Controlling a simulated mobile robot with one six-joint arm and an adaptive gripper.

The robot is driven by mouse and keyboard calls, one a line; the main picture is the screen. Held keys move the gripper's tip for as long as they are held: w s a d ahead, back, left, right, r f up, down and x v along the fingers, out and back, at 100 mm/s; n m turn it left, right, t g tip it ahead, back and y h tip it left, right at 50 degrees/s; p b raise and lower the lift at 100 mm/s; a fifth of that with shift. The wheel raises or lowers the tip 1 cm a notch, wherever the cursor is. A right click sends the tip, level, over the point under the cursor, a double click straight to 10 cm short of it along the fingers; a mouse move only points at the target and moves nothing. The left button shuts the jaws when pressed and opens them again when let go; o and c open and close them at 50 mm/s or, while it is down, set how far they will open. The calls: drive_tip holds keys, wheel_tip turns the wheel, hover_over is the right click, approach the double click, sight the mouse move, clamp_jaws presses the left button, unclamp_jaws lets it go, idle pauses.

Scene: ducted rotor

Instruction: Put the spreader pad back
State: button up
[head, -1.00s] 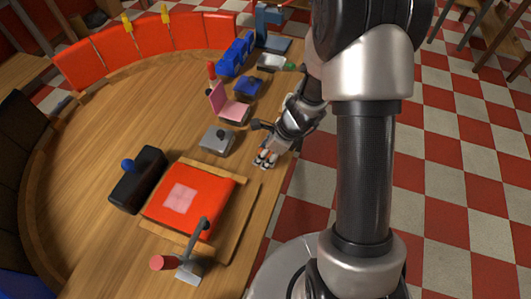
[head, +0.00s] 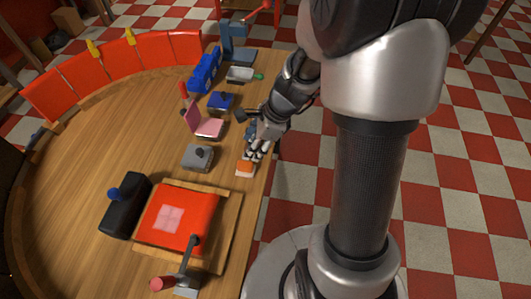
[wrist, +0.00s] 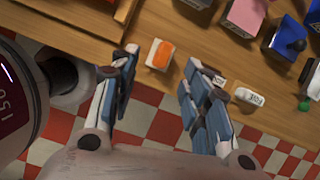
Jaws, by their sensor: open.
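A small white block with an orange top, which I take for the spreader pad (head: 246,168), lies on the wooden table near its edge. In the wrist view the orange-topped pad (wrist: 160,54) shows between and beyond the fingertips. My gripper (head: 254,152) is over the table edge just behind the pad. In the wrist view my gripper (wrist: 161,60) has its fingers spread wide with nothing held between them. I cannot tell how high the fingertips are above the pad.
A red press bed with a pink square (head: 168,218) stands on a wooden board at the front. Nearby are a grey block (head: 197,157), a pink stand (head: 208,126), a blue block (head: 221,101) and a black box (head: 124,205). A white labelled piece (wrist: 248,96) lies near the edge.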

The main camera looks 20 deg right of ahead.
drive_tip(key=s+a+r+n+h, duration=0.1)
drive_tip(key=s+a+r+n, duration=0.1)
drive_tip(key=s+r+n, duration=0.35)
drive_tip(key=s+a+r+n, duration=0.3)
drive_tip(key=r+n, duration=0.4)
drive_tip(key=r, duration=0.1)
drive_tip(key=s+d+r+n+t+h, duration=0.2)
drive_tip(key=s+r+n, duration=0.4)
drive_tip(key=s+n, duration=0.4)
drive_tip(key=shift+d+h, duration=0.2)
drive_tip(key=shift+h, duration=0.2)
drive_tip(key=shift+f, duration=0.1)
